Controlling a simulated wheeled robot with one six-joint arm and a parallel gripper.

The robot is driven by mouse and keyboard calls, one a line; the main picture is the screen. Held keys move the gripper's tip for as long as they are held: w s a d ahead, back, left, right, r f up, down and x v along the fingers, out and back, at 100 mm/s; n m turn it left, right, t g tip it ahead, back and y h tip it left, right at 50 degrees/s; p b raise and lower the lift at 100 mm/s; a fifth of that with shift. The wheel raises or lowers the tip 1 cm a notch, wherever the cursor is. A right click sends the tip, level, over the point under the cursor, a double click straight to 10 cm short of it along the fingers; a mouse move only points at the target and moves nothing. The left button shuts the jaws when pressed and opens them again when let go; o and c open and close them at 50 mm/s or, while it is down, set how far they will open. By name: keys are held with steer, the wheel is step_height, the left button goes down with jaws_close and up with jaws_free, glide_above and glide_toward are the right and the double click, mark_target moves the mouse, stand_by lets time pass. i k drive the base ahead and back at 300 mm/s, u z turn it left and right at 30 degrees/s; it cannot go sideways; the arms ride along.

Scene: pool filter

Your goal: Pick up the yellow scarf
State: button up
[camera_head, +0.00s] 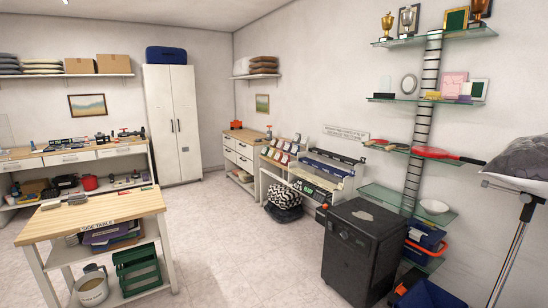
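I cannot make out a yellow scarf for certain. An orange-yellow item (34,187) lies on the lower shelf of the workbench at the far left, too small to identify. A pile of folded cloths or cushions (42,66), some pale yellowish, lies on the wall shelf at upper left. My gripper is not in view.
A wooden side table (125,205) stands at front left. A black cabinet (360,250) stands at right, below glass shelves (400,98). A white locker (172,125) stands at the back. The tiled floor (235,250) between the side table and black cabinet is clear.

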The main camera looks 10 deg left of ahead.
mark_target(271, 155)
steer(key=u, duration=0.3)
steer(key=i, duration=1.05)
steer(key=u, duration=0.7)
steer(key=i, duration=2.25)
steer(key=u, duration=0.3)
steer(key=i, duration=2.2)
steer(key=z, duration=0.9)
steer(key=i, duration=2.15)
steer(key=z, duration=1.2)
steer(key=i, duration=0.55)
steer(key=z, duration=0.05)
